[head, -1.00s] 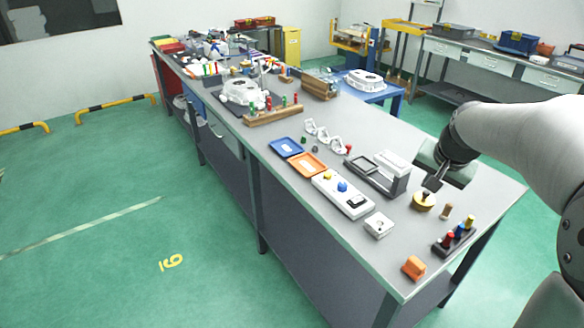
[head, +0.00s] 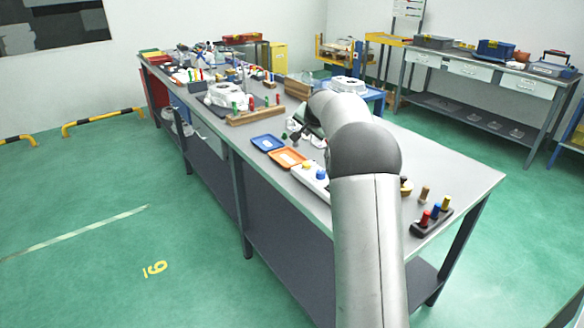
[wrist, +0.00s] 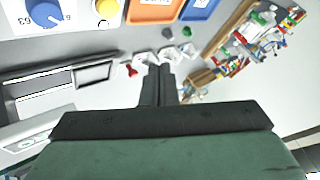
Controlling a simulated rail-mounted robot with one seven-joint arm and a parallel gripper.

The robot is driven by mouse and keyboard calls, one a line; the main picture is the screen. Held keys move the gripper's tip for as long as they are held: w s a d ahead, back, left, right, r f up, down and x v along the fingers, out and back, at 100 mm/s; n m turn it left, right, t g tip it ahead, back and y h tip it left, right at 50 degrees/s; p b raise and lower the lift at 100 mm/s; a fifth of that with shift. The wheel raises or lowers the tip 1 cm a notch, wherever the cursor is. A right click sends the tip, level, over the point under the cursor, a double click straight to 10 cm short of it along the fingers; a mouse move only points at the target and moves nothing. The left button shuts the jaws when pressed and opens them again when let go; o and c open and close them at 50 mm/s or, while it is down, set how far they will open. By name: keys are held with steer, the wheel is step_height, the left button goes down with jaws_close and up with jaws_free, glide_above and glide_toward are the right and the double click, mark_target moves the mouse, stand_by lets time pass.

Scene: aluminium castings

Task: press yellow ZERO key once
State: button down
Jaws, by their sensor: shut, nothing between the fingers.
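The yellow key (head: 307,166) is a small round yellow button on the white control box (head: 311,178), beside a blue knob (head: 321,174). In the wrist view the yellow key (wrist: 107,8) is at the top edge, left of centre, with the blue knob (wrist: 45,15) to its left. My gripper (head: 296,136) is over the table, farther back than the box and apart from the key. In the wrist view my gripper (wrist: 160,70) has its dark fingers together with nothing between them. My arm hides the right part of the box in the head view.
An orange tray (head: 290,163) and a blue tray (head: 268,148) lie beside the box. White castings (wrist: 168,56) lie near the fingers in the wrist view. A rack with coloured pegs (head: 432,217) stands at the table's near right. The table's right side (head: 450,170) is mostly clear.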

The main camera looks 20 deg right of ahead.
mark_target(307, 165)
stand_by(0.3)
step_height(307, 165, down, 9)
steer(key=b, duration=0.6)
steer(key=shift+r, duration=0.15)
stand_by(1.7)
steer(key=shift+f+b, duration=0.45)
steer(key=shift+b, duration=0.05)
steer(key=shift+f+b, duration=0.3)
steer(key=shift+f, duration=0.2)
stand_by(0.7)
steer(key=shift+r, duration=0.15)
steer(key=shift+r+p, duration=0.7)
steer(key=shift+r, duration=0.1)
